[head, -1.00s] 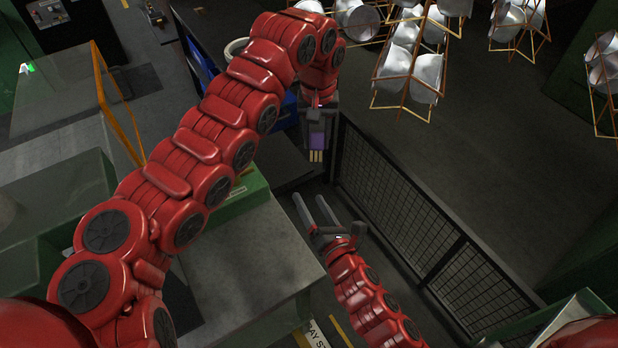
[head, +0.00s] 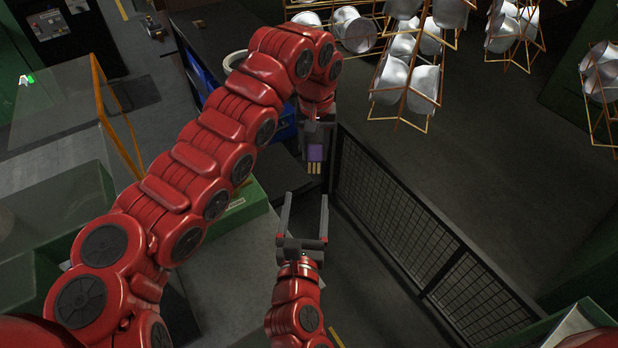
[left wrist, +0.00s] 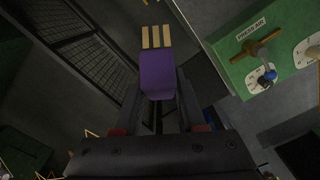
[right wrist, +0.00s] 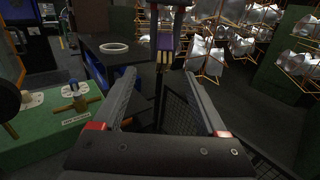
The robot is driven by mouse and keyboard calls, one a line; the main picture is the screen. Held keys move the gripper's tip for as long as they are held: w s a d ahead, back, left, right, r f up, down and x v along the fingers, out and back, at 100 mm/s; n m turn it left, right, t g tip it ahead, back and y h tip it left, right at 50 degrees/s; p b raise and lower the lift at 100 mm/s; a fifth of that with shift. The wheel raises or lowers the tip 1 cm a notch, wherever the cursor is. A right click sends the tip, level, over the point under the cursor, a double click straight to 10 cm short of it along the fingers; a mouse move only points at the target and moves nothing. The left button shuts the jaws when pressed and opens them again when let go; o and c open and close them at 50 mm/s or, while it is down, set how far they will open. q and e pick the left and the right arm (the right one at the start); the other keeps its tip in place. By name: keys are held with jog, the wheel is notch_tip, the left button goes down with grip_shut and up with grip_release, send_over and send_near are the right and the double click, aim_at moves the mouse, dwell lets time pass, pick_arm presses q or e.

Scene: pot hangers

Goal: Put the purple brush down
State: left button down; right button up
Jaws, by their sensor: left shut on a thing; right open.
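The purple brush (head: 315,154) has a purple block body and pale tan bristle strips at its end. My left gripper (head: 316,143) is shut on it and holds it up in the air, bristles pointing down in the head view. The brush fills the middle of the left wrist view (left wrist: 157,75), between the fingers. My right gripper (head: 304,198) is open and empty, just below the brush in the head view, its fingers pointing up toward it. In the right wrist view the brush (right wrist: 165,41) shows small beyond the open fingers, apart from them.
A black mesh fence (head: 400,220) runs along the right. Racks of hanging silver pots (head: 405,80) stand at the top right. A green control panel (right wrist: 55,125) with valves is on the left. A dark table with a pale ring (right wrist: 114,48) stands behind.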

aim_at(310, 168)
jog(key=w, duration=1)
jog(key=shift+w+d+f, duration=0.1)
jog(key=shift+d, duration=0.3)
pick_arm(q)
jog(key=shift+d, duration=0.15)
pick_arm(e)
jog(key=shift+a, duration=0.15)
grip_shut()
pick_arm(q)
jog(key=shift+c, duration=2)
grip_release()
